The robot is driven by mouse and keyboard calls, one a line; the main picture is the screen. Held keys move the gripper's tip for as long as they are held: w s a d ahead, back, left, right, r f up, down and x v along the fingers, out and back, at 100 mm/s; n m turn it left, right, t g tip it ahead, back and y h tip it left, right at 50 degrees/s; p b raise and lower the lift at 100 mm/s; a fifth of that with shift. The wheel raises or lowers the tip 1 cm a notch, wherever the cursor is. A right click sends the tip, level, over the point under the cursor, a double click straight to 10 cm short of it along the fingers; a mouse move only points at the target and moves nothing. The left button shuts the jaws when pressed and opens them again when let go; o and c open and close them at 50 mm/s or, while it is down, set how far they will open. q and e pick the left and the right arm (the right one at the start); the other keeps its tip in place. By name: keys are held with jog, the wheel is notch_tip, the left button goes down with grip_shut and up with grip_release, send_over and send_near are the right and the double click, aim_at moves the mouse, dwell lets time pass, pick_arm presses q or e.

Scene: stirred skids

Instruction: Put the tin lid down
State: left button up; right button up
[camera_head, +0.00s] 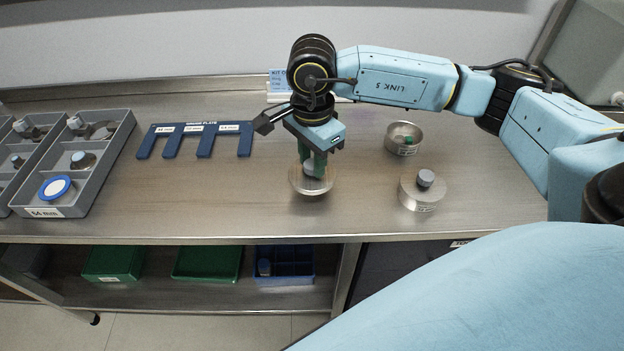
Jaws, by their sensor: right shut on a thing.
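My right gripper (314,164) points down over the middle of the bench and is shut on the knob of a round, shiny metal tin lid (314,187). The lid is roughly level. I cannot tell whether its underside touches the bench. An open metal tin (403,148) with a green thing inside stands to the right and farther back. Another round metal tin (420,199) with a grey knob on top stands to the right of the held lid. My left gripper is not in view.
A blue slotted plate (203,128) lies at the back left. Grey compartment trays (104,163) with caps and fittings stand at the far left. Green bins (207,264) and a blue bin (284,265) sit on the shelf below. Bench (230,198) between trays and lid is clear.

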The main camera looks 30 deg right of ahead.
aim_at(312, 177)
jog(key=shift+f, duration=0.8)
notch_tip(312, 177, down, 4)
jog(key=shift+r, duration=0.2)
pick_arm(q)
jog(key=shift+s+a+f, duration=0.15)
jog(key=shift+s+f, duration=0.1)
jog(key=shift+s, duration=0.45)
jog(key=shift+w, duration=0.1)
pick_arm(e)
jog(key=shift+f+b, duration=0.1)
jog(key=shift+b, duration=0.25)
jog(key=o, duration=1)
jog(key=shift+c, duration=0.2)
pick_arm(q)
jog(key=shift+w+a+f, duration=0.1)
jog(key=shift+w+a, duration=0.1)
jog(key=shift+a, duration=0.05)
